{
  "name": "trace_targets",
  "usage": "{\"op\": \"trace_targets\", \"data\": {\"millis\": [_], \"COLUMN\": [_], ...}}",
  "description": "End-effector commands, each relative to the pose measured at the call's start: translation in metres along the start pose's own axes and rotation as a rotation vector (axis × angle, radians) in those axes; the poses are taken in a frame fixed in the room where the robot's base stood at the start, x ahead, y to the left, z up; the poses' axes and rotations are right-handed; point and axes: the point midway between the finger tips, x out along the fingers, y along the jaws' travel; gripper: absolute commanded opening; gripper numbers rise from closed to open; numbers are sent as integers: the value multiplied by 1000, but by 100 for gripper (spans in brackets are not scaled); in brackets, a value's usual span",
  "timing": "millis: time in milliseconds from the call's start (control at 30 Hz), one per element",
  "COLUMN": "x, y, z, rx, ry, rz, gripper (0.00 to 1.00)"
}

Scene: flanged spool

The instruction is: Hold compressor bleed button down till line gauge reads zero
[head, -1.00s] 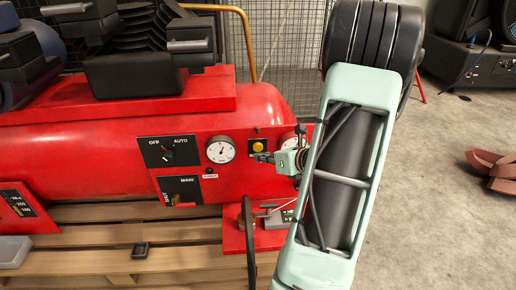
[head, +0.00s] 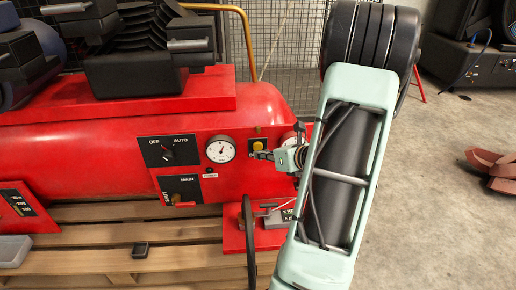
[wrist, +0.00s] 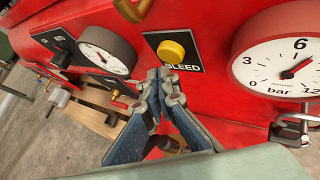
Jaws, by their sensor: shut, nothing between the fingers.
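The yellow bleed button (head: 258,144) sits on a black plate on the compressor's red panel. In the wrist view the button (wrist: 171,51) stands uncovered above the word BLEED. My gripper (head: 259,156) is shut and empty. In the wrist view its fingertips (wrist: 160,76) are just below the button, over the label's lower edge; contact cannot be told. A large bar gauge (wrist: 280,66) is right of the button, its red needle well above zero, past 6. A smaller gauge (head: 221,149) is on the left. I cannot read which is the line gauge.
An OFF/AUTO switch (head: 168,151) and a MAIN/SHUT valve plate (head: 181,190) are on the panel's left. My arm hides much of that gauge in the head view.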

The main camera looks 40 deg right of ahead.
Motion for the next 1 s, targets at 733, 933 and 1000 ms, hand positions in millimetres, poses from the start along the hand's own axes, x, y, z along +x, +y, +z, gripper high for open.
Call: {"op": "trace_targets", "data": {"millis": [733, 933, 1000], "x": [4, 6, 6], "y": [-2, -4, -4], "z": [2, 4, 4], "rx": [0, 0, 0], "ry": [0, 0, 0], "rz": [1, 0, 0], "gripper": [0, 0, 0]}}
